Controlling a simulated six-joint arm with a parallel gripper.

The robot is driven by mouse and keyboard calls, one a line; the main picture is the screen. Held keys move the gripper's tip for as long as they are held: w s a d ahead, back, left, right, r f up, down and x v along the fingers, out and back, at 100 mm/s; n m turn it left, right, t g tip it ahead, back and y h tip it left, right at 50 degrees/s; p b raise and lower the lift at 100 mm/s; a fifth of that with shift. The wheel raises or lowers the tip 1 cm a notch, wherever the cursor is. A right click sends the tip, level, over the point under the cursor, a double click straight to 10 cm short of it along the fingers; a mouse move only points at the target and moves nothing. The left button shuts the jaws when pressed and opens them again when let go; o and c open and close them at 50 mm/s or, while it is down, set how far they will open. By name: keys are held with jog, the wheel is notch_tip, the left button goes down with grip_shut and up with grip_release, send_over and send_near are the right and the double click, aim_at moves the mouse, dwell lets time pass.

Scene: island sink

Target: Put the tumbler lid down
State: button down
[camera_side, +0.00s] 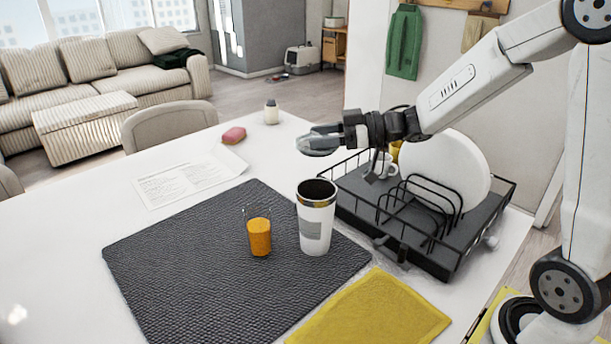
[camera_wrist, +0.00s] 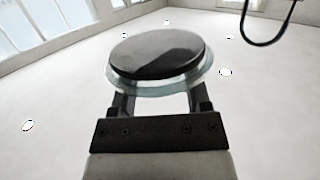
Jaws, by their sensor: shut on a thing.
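My gripper (camera_side: 340,136) is shut on the tumbler lid (camera_side: 316,143), a round lid with a clear rim. The lid is held in the air above the dish rack's back left corner, apart from the counter. In the wrist view the lid (camera_wrist: 158,57) shows a dark disc with a clear rim, gripped between the two fingers (camera_wrist: 160,103). The white tumbler (camera_side: 315,222) with a metal rim stands upright and open on the dark textured mat (camera_side: 150,262). It is below the lid.
A glass of orange drink (camera_side: 259,236) stands left of the tumbler. The black dish rack (camera_side: 440,262) holds a white plate (camera_side: 450,165) and a mug. A yellow cloth (camera_side: 375,312) lies in front. The mat's left part is clear.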

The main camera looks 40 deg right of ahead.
jog(key=shift+f, duration=0.1)
send_over(321, 180)
jog(key=s+a, duration=0.2)
jog(key=shift+s+a+f, duration=0.1)
jog(key=shift+f, duration=2.75)
jog(key=shift+f, duration=1.95)
jog(key=shift+c, duration=0.4)
grip_release()
jog(key=shift+o, duration=0.2)
jog(key=shift+f, duration=0.1)
